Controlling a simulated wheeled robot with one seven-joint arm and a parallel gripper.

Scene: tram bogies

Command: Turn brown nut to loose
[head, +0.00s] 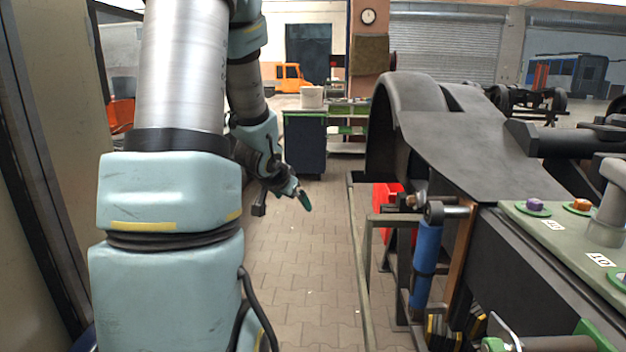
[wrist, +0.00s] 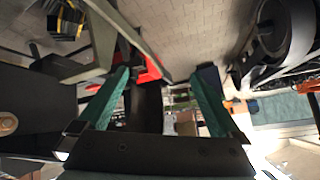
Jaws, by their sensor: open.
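An orange-brown nut (head: 577,206) sits on a green washer on the grey-green panel (head: 528,226) at the right of the head view. A purple nut (head: 536,206) stands just left of it. Another brownish nut (head: 411,201) is on the bolt end above the blue damper. My gripper (head: 305,202) is at the left of the bogie, over the paved floor, well apart from all these nuts. Its green fingers are spread and empty in the wrist view (wrist: 160,76). A brownish round fastener (wrist: 8,123) shows at that view's left edge; I cannot tell which it is.
The black bogie frame (head: 465,150) fills the right, with the blue damper (head: 425,262) and a grey rail stand (head: 362,250) at its side. A dark cabinet (head: 304,145) stands behind.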

